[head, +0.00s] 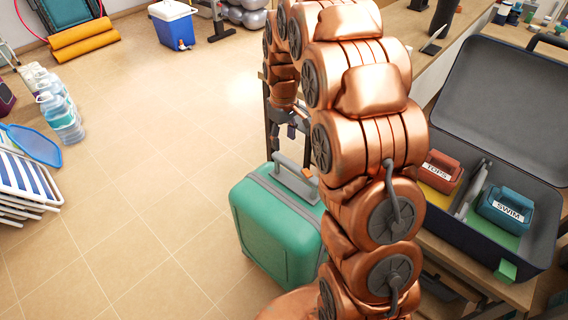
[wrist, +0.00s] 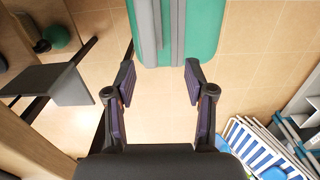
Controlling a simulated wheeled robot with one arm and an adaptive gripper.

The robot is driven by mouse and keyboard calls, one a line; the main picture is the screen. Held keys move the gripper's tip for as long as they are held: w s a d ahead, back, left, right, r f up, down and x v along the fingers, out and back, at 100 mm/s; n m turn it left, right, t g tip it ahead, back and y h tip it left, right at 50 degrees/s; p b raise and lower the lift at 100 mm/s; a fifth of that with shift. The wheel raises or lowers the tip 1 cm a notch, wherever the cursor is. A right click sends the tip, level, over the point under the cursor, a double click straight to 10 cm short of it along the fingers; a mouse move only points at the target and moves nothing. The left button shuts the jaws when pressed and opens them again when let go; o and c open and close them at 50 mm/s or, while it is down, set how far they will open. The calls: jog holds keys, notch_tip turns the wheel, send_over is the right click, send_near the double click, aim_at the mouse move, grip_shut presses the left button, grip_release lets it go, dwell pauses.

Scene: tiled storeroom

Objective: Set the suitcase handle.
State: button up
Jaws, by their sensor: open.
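A green suitcase (head: 270,232) with a grey band stands upright on the tiled floor, partly hidden by my copper arm in the head view. Its grey handle (head: 295,180) is on the top, its right end close to my arm. My gripper (head: 291,133) is open and empty, pointing down above the suitcase's far side. In the wrist view the suitcase (wrist: 206,30) fills the top middle, with a long grey bar (wrist: 148,28) on it. My gripper's fingers (wrist: 160,80) are spread on either side below it, with bare floor between them, apart from the suitcase.
A bench with a large open dark case (head: 500,95) holding labelled boxes stands right of my arm. Striped folded loungers (head: 25,185), water bottles (head: 60,110) and a blue cooler (head: 172,25) are to the left and back. The floor left of the suitcase is clear.

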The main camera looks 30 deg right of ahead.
aim_at(284, 158)
jog(key=w+f, duration=0.1)
jog(key=w+d+f, duration=0.1)
jog(key=f, duration=0.1)
jog(key=shift+w+d+f+b, duration=0.1)
jog(key=shift+d+f+b, duration=0.1)
jog(key=shift+b, duration=0.15)
notch_tip(284, 158, down, 8)
jog(key=shift+r, duration=0.25)
grip_shut()
dwell(0.5)
